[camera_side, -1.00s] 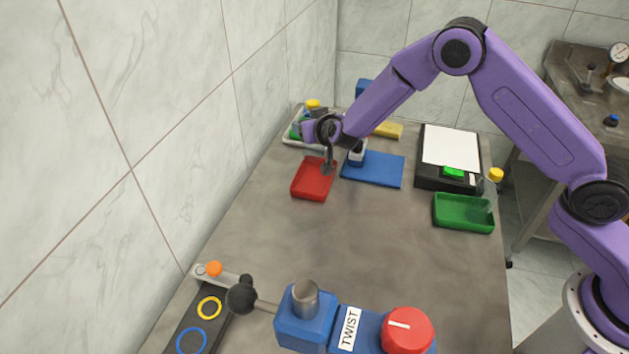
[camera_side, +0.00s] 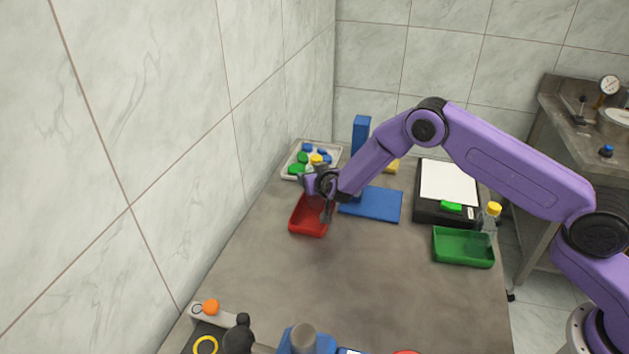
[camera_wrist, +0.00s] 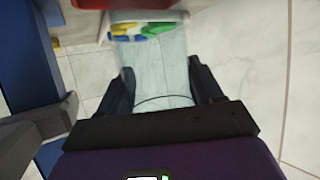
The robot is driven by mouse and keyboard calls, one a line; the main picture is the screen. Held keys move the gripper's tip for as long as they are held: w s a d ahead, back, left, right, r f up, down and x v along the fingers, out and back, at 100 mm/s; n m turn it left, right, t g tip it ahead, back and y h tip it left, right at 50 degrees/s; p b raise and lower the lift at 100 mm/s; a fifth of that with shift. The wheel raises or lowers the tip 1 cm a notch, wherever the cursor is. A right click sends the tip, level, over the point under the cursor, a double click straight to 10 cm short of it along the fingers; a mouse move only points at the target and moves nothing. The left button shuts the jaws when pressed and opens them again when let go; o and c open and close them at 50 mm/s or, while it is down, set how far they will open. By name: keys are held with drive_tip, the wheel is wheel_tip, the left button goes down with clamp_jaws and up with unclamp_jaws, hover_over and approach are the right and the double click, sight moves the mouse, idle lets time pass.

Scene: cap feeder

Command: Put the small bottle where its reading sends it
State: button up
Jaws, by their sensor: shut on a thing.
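The green tray (camera_side: 463,261) looks empty.
A clear bottle with a yellow cap (camera_side: 494,209) stands behind the green tray. A pale tray (camera_side: 290,177) of coloured caps is at the back left. A blue mat (camera_side: 378,205) and blue post (camera_side: 361,135) are behind my gripper. The middle table is bare.

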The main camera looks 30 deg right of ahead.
drive_tip(key=shift+f, duration=0.6)
drive_tip(key=shift+f, duration=0.15)
drive_tip(key=o, duration=1.1)
